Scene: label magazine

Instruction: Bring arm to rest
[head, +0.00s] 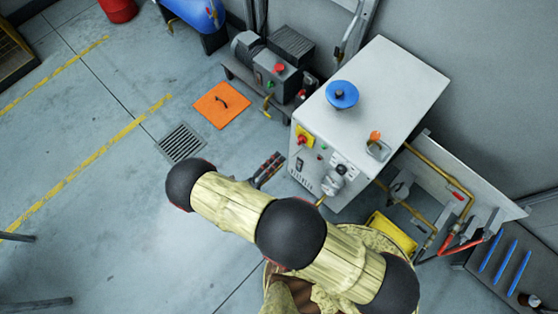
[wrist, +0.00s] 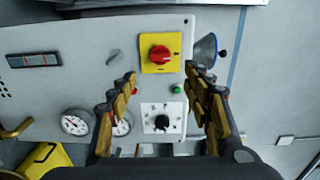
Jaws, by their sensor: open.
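My gripper (wrist: 160,76) is open in the wrist view, with its two gold-and-black fingers apart and nothing between them. It faces the grey control panel (wrist: 100,100) of the cabinet. A red rotary switch on a yellow plate (wrist: 160,53) shows just beyond the fingertips. A dial knob (wrist: 162,117) shows lower down between the fingers. In the head view my arm (head: 230,200) is stretched out over the floor in front of the cabinet (head: 385,85).
On the cabinet top are a blue round object (head: 341,94) and a small orange-topped item (head: 376,140). A compressor-like machine (head: 275,70) stands left of it. An orange floor plate (head: 221,105), a floor grate (head: 181,143) and a yellow container (head: 390,232) lie around. The floor at left is open.

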